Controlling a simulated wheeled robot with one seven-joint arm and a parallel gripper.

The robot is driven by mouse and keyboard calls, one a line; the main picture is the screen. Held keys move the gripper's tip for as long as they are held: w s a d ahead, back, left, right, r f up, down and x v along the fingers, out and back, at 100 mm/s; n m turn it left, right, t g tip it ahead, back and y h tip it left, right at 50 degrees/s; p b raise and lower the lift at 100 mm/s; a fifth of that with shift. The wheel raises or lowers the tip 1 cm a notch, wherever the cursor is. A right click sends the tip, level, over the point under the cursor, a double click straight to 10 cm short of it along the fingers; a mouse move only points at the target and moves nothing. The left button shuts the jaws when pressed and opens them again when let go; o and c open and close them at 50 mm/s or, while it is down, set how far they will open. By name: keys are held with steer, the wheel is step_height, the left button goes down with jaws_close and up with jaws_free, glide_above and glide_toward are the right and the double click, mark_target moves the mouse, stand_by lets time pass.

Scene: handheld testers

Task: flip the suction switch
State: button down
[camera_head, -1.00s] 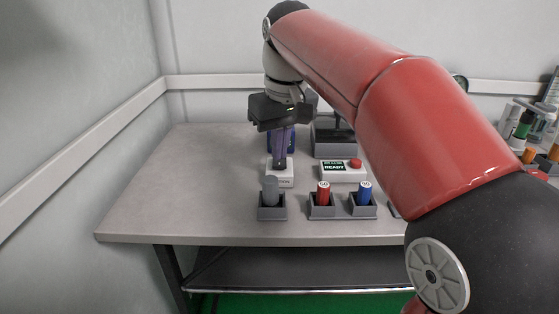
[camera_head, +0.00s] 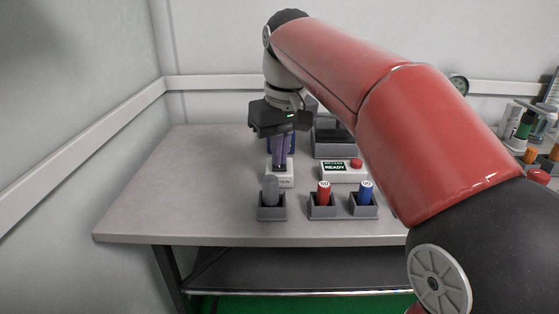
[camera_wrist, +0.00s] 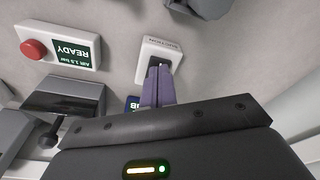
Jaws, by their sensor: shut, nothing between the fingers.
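The suction switch is a small white box (camera_head: 287,178) on the grey table, left of the READY box. In the wrist view the suction switch (camera_wrist: 146,66) shows its lettering and a dark rocker, partly hidden by my fingertips. My gripper (camera_head: 278,168) points down with its purple fingers together and empty. In the wrist view the fingertips (camera_wrist: 158,70) are at the dark rocker; I cannot tell whether they press on it.
A white box with a READY display and red button (camera_head: 343,171) stands to the right. In front are a grey holder (camera_head: 272,212), a red tester (camera_head: 323,193) and a blue tester (camera_head: 365,192) in holders. A dark device (camera_head: 333,143) stands behind. The table's left side is clear.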

steer(key=shift+r+p, duration=2.5)
steer(key=shift+p, duration=0.05)
steer(key=shift+r+p, duration=0.5)
steer(key=shift+r, duration=0.45)
